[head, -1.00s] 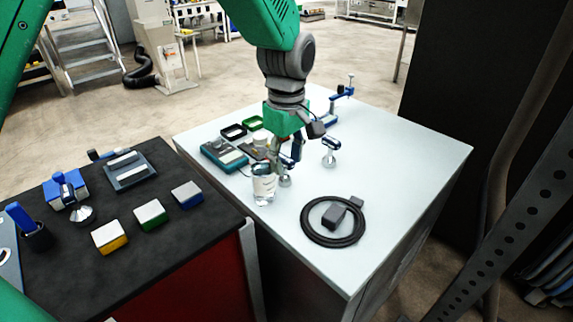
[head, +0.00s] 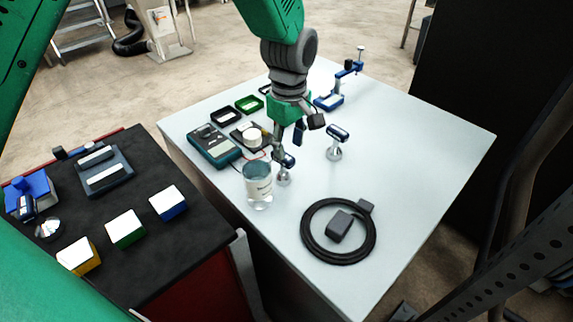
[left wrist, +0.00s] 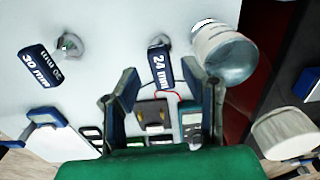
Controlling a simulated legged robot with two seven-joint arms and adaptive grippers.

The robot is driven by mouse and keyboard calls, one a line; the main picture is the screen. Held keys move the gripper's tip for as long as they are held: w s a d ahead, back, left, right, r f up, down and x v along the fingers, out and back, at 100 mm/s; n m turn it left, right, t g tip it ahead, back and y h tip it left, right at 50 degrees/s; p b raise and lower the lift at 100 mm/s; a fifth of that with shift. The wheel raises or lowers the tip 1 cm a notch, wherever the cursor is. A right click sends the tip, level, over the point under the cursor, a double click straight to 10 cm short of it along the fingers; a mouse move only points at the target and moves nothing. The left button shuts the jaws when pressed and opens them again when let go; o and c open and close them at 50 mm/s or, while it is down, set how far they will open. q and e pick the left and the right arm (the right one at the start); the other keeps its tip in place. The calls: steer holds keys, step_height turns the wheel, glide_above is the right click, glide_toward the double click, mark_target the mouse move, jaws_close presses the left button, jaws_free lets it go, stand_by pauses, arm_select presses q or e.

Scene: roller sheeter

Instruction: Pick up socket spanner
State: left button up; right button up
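A socket spanner marked 24 mm, with a dark blue body (left wrist: 162,68) and a silver round end, stands on the white table; it also shows in the head view (head: 284,165). A second one marked 30 mm (left wrist: 40,68) stands further right in the head view (head: 337,140). My left gripper (head: 288,146) is just above and beside the 24 mm one. In the left wrist view its fingers (left wrist: 171,82) are spread, with the near end of the 24 mm body showing between them. Whether they touch it I cannot tell. My right gripper is not in view.
A glass jar (head: 258,185) stands close beside the 24 mm spanner. A multimeter (head: 213,145) and small trays (head: 249,104) lie behind it. A coiled black cable (head: 312,242) lies at the front. A dark bench (head: 95,215) with coloured blocks is at left. The table's right side is clear.

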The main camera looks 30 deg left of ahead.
mark_target(282, 165)
arm_select(q)
steer(key=a+f, duration=0.1)
steer(key=f, duration=0.4)
steer(key=a+f, duration=0.1)
steer(key=f, duration=0.1)
steer(key=shift+w+a+f, duration=0.3)
steer(key=shift+f, duration=0.05)
steer(key=shift+w+d+f, duration=0.1)
steer(key=shift+d+f, duration=0.1)
steer(key=shift+f, duration=0.1)
steer(key=shift+d, duration=0.3)
steer(key=shift+d+r, duration=0.1)
steer(key=shift+d, duration=0.25)
steer(key=c, duration=0.6)
steer(key=shift+a, duration=0.15)
jaws_close()
steer(key=shift+a, duration=0.45)
